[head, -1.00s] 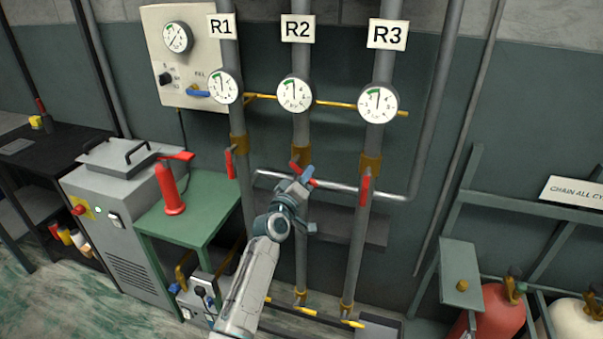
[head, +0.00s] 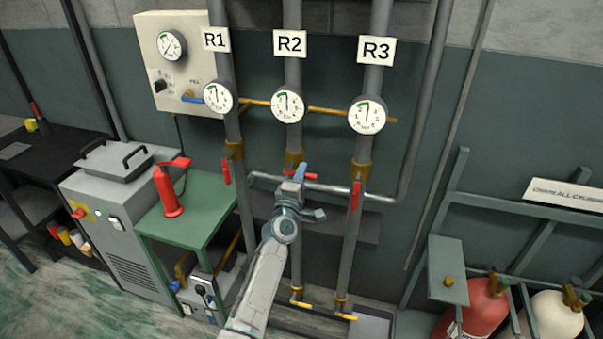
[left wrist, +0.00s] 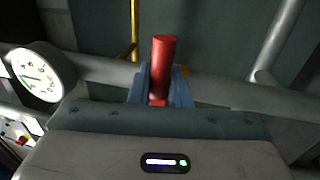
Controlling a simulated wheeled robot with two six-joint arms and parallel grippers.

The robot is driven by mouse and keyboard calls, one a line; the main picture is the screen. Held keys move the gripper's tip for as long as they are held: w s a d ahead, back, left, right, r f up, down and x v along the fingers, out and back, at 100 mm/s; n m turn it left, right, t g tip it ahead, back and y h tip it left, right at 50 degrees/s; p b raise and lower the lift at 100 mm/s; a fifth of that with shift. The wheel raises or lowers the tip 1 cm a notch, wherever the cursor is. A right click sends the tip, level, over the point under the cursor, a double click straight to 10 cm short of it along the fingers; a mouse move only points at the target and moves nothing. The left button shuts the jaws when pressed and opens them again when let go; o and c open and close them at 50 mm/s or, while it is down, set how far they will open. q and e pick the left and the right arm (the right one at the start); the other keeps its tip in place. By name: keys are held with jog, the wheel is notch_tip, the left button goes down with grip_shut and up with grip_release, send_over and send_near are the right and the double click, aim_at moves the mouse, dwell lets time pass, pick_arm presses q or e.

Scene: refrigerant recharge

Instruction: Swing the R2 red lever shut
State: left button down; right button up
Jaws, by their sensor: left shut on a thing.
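The R2 red lever (head: 311,176) is on the middle pipe, at the brass valve (head: 294,158) below the R2 label (head: 290,43). It lies about crosswise to the pipe in the head view, partly hidden by my gripper. My left gripper (head: 299,174) is shut on this lever. In the left wrist view the red lever (left wrist: 163,65) sticks out between the blue fingers of my left gripper (left wrist: 162,88). My right gripper is not in view.
The R1 red lever (head: 226,171) and the R3 red lever (head: 356,195) hang along their pipes on either side. Round gauges sit above each valve, including the R2 gauge (head: 288,105). A grey cross pipe (head: 385,197) runs behind. A green table (head: 205,222) stands at left.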

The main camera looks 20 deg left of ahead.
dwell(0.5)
pick_arm(q)
jog(key=c, duration=1.4)
grip_release()
jog(key=s+f, duration=0.2)
jog(key=s, duration=0.8)
jog(key=shift+s+a, duration=0.15)
jog(key=shift+s, duration=0.15)
